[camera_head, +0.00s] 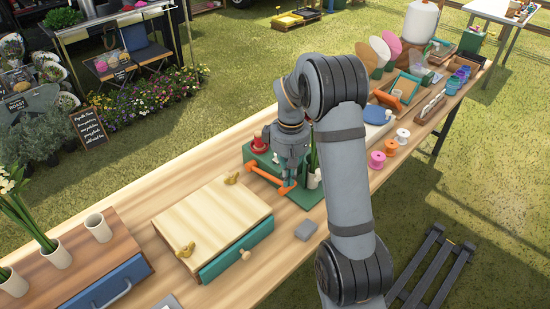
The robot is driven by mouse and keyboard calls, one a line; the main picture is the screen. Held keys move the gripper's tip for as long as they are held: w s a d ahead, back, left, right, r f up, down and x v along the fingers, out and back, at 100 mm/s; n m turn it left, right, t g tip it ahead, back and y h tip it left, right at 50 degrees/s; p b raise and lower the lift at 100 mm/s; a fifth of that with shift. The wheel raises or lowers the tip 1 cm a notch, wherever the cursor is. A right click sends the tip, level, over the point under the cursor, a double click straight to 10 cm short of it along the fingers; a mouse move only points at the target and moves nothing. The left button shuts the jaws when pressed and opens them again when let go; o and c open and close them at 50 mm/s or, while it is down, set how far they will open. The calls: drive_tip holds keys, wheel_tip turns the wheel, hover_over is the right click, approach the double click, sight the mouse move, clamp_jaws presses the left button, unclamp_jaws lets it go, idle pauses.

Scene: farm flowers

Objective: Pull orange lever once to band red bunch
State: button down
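An orange lever (266,174) runs diagonally along the front of a green banding station (257,155) on the wooden table. My gripper (289,186) points down at the station, with its fingertips close to the right end of the lever. I cannot tell whether they touch it or whether they are open or shut. A small red object (260,144) sits on top of the station; I cannot make out whether it is the bunch. Green stems (314,160) show just right of the gripper, partly behind my arm. No red flowers can be clearly made out.
A wooden box with a green drawer (238,250) stands left of the station. Pink (377,159), orange (390,147) and white (403,136) spools stand to the right. My arm hides part of the table.

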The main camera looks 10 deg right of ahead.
drive_tip(key=shift+f, duration=0.2)
wheel_tip(320, 180, down, 2)
drive_tip(key=shift+s+f+b, duration=0.15)
drive_tip(key=shift+f+b, duration=0.1)
drive_tip(key=shift+b, duration=0.9)
drive_tip(key=shift+r, duration=0.1)
wheel_tip(320, 180, up, 15)
drive_tip(key=s+d+p, duration=0.1)
drive_tip(key=p, duration=1.1)
drive_tip(key=shift+s+p, duration=0.35)
drive_tip(key=shift+p, duration=0.05)
drive_tip(key=shift+d, duration=0.1)
drive_tip(key=f+b, duration=0.4)
drive_tip(key=w+f+b, duration=0.1)
drive_tip(key=f+b, duration=0.3)
drive_tip(key=f, duration=0.1)
drive_tip(key=a+f+b, duration=0.1)
drive_tip(key=f+b, duration=0.3)
drive_tip(key=f, duration=0.1)
drive_tip(key=shift+w+f, duration=0.2)
drive_tip(key=shift+w, duration=0.15)
